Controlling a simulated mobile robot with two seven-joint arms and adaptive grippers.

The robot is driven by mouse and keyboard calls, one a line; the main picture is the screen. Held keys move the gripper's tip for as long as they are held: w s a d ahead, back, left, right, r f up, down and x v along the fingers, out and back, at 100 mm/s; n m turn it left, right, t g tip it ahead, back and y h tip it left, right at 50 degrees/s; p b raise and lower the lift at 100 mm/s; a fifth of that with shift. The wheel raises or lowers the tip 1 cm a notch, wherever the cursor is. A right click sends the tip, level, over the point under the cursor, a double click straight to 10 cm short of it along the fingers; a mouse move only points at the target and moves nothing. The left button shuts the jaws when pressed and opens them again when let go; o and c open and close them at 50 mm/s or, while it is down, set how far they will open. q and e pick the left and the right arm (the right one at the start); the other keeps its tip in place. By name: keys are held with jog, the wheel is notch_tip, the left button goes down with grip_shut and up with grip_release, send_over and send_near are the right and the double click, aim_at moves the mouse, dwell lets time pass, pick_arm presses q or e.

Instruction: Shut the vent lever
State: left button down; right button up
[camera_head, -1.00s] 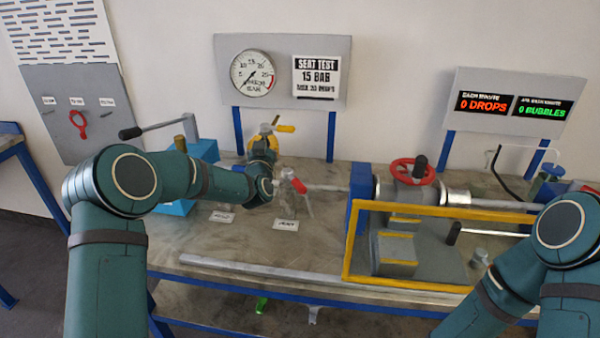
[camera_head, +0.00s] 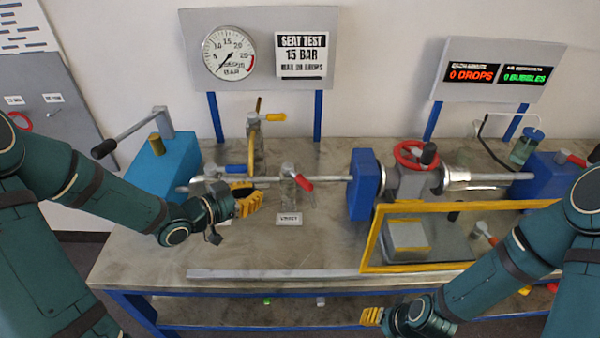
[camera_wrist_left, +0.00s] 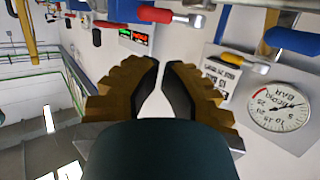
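The vent lever has a red grip (camera_head: 304,184) and sits on a small valve on the horizontal pipe, behind a small label (camera_head: 289,219). Its grip points right and slightly towards the front. In the left wrist view the red grip (camera_wrist_left: 153,14) shows upside down near the top edge, beyond the fingertips. My left gripper (camera_head: 257,199) is left of the lever and apart from it, empty, with a narrow gap between its yellow fingers, also seen in the left wrist view (camera_wrist_left: 161,66). My right gripper (camera_head: 371,316) is low at the bench front; its finger gap is unclear.
A blue lever (camera_head: 236,169) lies just behind my left gripper, and a yellow lever (camera_head: 273,117) stands further back. A red handwheel (camera_head: 415,155) and yellow guard frame (camera_head: 420,268) are to the right. The bench front (camera_head: 215,253) is bare behind a grey rail (camera_head: 280,274).

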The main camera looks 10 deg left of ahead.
pick_arm(q)
jog(key=s, duration=0.1)
send_near(305, 181)
jog(key=shift+g+h, duration=0.3)
jog(key=x, duration=0.7)
jog(key=shift+w+f+b, duration=0.1)
jog(key=shift+w+b, duration=0.2)
jog(key=shift+b, duration=0.1)
pick_arm(e)
jog(key=shift+w+f, duration=0.1)
jog(key=shift+f, duration=0.25)
jog(key=shift+f, duration=0.1)
pick_arm(q)
jog(key=shift+w+d+b, duration=0.15)
jog(key=shift+d+b, duration=0.15)
jog(key=shift+b, duration=0.05)
jog(key=shift+a, duration=0.1)
pick_arm(e)
jog(key=shift+w+d+f, duration=0.1)
jog(key=shift+d+f, duration=0.2)
jog(key=shift+d, duration=0.3)
